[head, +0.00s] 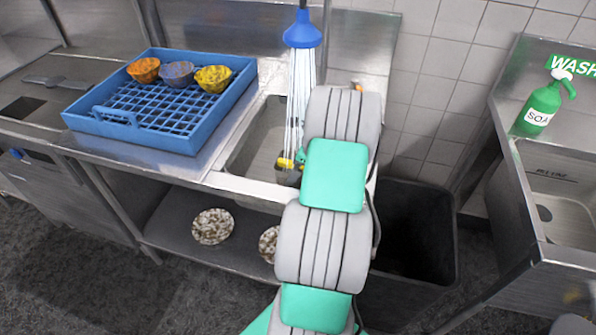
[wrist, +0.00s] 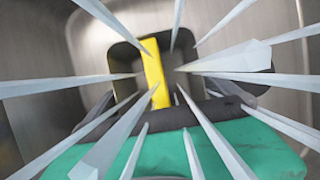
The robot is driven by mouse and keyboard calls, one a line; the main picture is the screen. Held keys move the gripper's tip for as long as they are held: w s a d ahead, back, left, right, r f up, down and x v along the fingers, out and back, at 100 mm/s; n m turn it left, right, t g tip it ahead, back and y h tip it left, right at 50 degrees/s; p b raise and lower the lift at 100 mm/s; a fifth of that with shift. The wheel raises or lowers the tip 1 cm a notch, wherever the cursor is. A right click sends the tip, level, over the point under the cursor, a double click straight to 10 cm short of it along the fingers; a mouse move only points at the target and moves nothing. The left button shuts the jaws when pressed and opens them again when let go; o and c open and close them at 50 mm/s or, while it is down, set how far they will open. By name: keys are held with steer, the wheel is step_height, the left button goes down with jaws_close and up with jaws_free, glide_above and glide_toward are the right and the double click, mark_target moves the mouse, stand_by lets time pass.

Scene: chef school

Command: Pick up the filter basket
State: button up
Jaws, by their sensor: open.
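The filter basket (wrist: 155,72) shows in the wrist view as a yellow upright bar, its handle by the look of it, over a dark square opening in the steel sink bottom. In the head view a small yellow part (head: 285,163) shows inside the sink, beside my gripper (head: 292,174). In the wrist view my gripper (wrist: 175,97) is open, with dark fingers either side of the yellow bar's lower end. I cannot tell whether they touch it. White water streams and the gripper's green body hide much of the basket.
Water runs from a blue spray head (head: 302,30) into the sink (head: 243,150). A blue rack (head: 180,138) with several coloured bowls stands left of it. Speckled dishes (head: 212,226) lie on the shelf below. A black bin (head: 420,225) and a soap bottle (head: 540,108) are at right.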

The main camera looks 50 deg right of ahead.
steer(key=shift+f+p, duration=0.3)
stand_by(0.6)
steer(key=shift+c, duration=0.3)
steer(key=c, duration=1.4)
steer(key=shift+c, duration=0.2)
steer(key=shift+r+b, duration=0.1)
steer(key=shift+b, duration=0.45)
